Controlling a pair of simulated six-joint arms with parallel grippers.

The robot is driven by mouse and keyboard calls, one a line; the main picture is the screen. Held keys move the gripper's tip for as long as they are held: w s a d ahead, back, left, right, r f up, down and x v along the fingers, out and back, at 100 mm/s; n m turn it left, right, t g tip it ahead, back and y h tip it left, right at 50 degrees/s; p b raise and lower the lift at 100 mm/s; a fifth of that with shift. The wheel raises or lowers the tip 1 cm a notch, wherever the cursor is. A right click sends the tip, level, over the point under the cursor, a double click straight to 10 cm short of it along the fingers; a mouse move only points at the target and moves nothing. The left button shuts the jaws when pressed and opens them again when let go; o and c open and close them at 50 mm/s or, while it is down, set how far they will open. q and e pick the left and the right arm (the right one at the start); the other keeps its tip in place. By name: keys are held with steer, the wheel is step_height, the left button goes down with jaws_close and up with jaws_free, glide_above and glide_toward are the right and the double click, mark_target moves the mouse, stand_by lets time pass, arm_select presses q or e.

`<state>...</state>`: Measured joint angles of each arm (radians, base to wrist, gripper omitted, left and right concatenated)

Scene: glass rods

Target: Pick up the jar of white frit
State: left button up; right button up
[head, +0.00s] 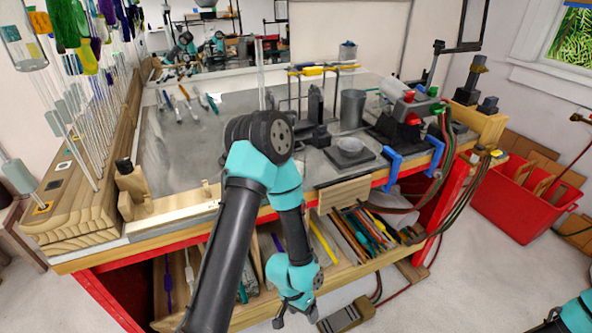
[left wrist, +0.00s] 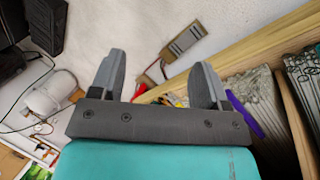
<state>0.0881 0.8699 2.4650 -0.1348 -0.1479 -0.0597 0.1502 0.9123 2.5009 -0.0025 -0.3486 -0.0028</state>
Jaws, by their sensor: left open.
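I cannot pick out a jar of white frit with certainty in either view. My left arm rises in front of the bench and bends down again. Its left gripper (head: 296,314) hangs low in front of the bench's lower shelf, below the bench top. In the left wrist view the left gripper (left wrist: 160,72) has its two grey fingers wide apart with nothing between them. Part of my right arm shows in the bottom right corner of the head view, but its gripper cannot be made out.
The bench top (head: 185,150) carries glass rods, tools, a metal cup (head: 353,110) and a burner. The lower shelf holds coloured rods (head: 367,232). A foot pedal (head: 345,316) lies on the floor, also in the wrist view (left wrist: 185,42). A red bin (head: 520,205) stands right.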

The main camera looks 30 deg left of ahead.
arm_select(q)
steer(key=w+d+r+m+g+y, duration=0.1)
steer(key=w+r+m+g+y, duration=0.25)
steer(key=r+m, duration=0.4)
steer(key=m+t+y, duration=0.7)
steer(key=m+y, duration=0.5)
steer(key=y, duration=0.2)
glide_toward(303, 166)
steer(key=v, duration=0.4)
steer(key=shift+s+d, duration=0.1)
steer(key=x, duration=1.2)
